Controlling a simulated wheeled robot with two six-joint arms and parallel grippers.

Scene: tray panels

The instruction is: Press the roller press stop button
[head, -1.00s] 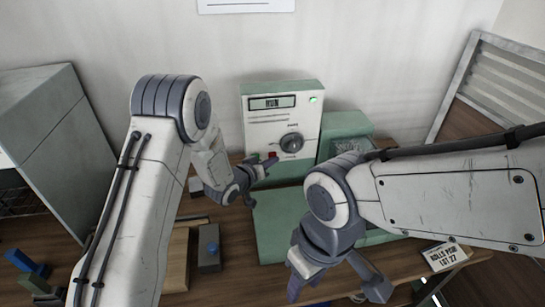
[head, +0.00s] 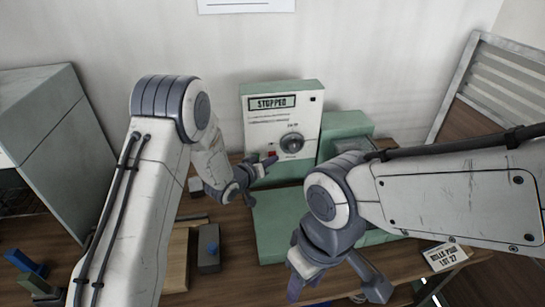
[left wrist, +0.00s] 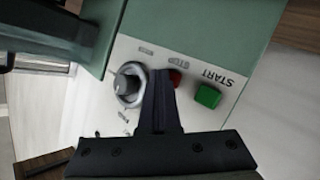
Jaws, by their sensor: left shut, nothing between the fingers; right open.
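The press control panel (head: 257,133) is a white face on a green housing, and its display (head: 272,102) reads STOPPED. The red stop button (left wrist: 175,77) sits under the STOP label in the left wrist view, partly hidden by my left gripper's fingers. The green START button (left wrist: 208,96) is beside it, and a round dial (left wrist: 129,84) is on the other side. My left gripper (head: 270,162) is shut and empty, its tip at the red button; I cannot tell if they touch. My right gripper (head: 337,289) is open and empty in front of the press.
The green press base (head: 275,225) extends in front of the panel. A dark box with a blue button (head: 208,258) lies to its left. A grey cabinet (head: 52,140) is at the far left.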

